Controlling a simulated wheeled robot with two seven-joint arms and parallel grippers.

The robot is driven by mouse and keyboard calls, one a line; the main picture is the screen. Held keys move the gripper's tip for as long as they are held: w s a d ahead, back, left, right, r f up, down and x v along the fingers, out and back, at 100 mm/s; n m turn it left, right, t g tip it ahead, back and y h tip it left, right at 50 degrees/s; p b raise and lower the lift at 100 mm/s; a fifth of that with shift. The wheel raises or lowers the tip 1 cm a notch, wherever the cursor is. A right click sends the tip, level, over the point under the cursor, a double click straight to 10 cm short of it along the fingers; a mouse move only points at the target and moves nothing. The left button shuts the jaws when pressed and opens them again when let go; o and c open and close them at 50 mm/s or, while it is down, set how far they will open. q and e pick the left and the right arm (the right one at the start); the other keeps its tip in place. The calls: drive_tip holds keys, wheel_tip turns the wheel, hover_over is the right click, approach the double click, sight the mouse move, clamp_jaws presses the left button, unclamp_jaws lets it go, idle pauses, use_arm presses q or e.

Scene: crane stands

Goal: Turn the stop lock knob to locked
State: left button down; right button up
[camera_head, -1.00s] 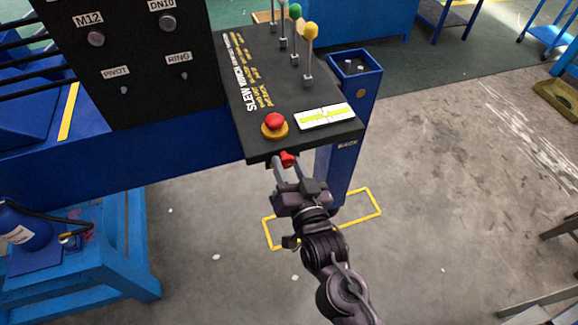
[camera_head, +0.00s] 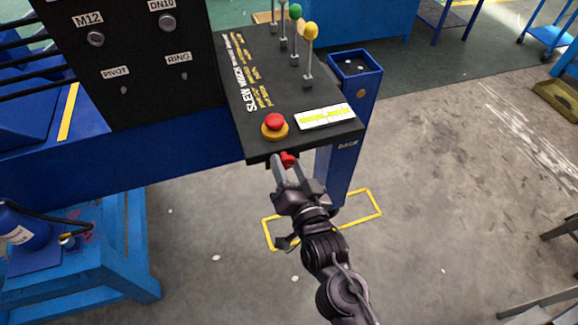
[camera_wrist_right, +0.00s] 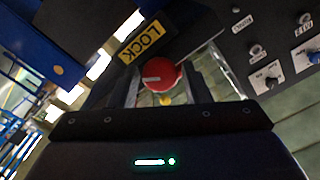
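The red stop lock knob (camera_head: 288,160) sits on the front face of the black control console (camera_head: 318,143), below its top edge. My right gripper (camera_head: 287,168) is at that face with one finger on each side of the knob, closed on it. In the right wrist view the round red knob (camera_wrist_right: 161,75) lies between the two fingers (camera_wrist_right: 161,88), with a pale mark pointing left. A yellow LOCK label (camera_wrist_right: 142,39) is beside it, tilted in this view. The knob's base is partly hidden. My left gripper is not in view.
A red mushroom button (camera_head: 275,121) on a yellow base and a white-yellow label (camera_head: 325,116) are on the console top, with levers (camera_head: 309,60) behind. A blue post (camera_head: 352,95) stands to the right. The floor to the right is open.

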drive_tip(key=shift+o, duration=1.1)
drive_tip(key=shift+s+f, duration=0.1)
drive_tip(key=shift+s, duration=0.1)
drive_tip(key=b+v, duration=0.3)
drive_tip(key=v, duration=0.4)
drive_tip(key=shift+s, duration=0.15)
drive_tip(key=shift+d+b, duration=0.1)
drive_tip(key=shift+b, duration=0.2)
drive_tip(key=shift+c, duration=0.2)
